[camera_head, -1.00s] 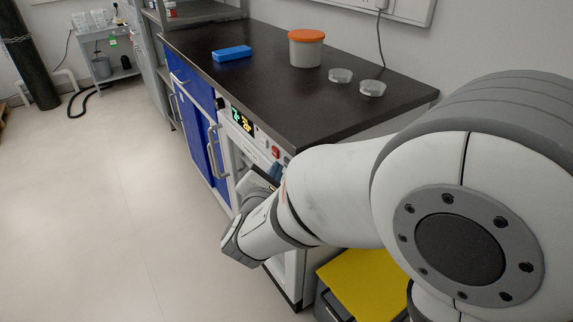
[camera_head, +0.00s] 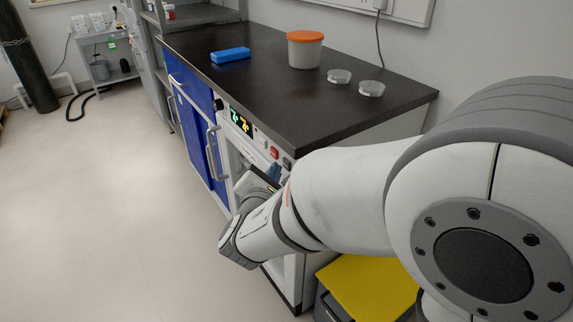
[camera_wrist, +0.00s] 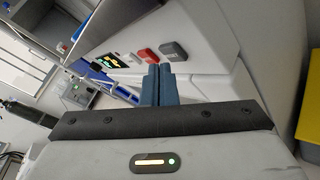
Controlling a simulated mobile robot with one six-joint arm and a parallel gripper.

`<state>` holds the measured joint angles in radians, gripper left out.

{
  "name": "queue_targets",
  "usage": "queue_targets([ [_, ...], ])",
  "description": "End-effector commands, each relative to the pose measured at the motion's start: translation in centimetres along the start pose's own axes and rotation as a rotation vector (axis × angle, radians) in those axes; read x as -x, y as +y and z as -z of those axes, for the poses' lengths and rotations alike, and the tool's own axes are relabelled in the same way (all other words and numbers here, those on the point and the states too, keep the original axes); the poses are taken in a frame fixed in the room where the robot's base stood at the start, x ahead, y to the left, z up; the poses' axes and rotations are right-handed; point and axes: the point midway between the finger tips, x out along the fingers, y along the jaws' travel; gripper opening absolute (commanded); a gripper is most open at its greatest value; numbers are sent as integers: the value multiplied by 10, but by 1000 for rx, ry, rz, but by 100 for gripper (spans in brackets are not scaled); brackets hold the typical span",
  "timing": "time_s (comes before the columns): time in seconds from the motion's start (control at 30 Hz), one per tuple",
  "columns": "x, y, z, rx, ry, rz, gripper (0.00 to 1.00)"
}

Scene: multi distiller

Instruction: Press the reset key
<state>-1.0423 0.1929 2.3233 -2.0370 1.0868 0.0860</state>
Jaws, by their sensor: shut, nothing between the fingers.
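The appliance's control panel carries a lit display (camera_head: 241,121), a red key (camera_head: 274,152) and a dark grey key (camera_head: 286,162). In the wrist view the red key (camera_wrist: 148,56) and the dark grey key (camera_wrist: 173,51) lie just beyond the fingertips, with the display (camera_wrist: 110,61) to their left. I cannot read which key is the reset key. My gripper (camera_wrist: 158,68) is shut and empty, its blue-grey fingers pointing at the panel close to the red key. I cannot tell whether they touch. In the head view, my arm partly hides the gripper (camera_head: 274,172).
The dark countertop (camera_head: 240,85) above the panel holds a blue box (camera_head: 231,55), an orange-lidded tub (camera_head: 305,49) and two clear dishes (camera_head: 340,76). A yellow-topped bin (camera_head: 370,285) stands at lower right. The floor on the left is clear.

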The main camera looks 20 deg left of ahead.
Motion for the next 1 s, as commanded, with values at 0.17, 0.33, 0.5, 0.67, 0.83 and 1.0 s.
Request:
queue_targets([
  [0.17,2,2,2,-1,1,-1,0],
  [0.33,13,10,10,-1,1,-2,0],
  [0.5,25,19,19,-1,1,-3,0],
  [0.67,36,27,26,-1,1,-2,0],
  [0.83,42,30,30,0,0,0,0],
  [1.0,42,30,30,0,-1,0,0],
])
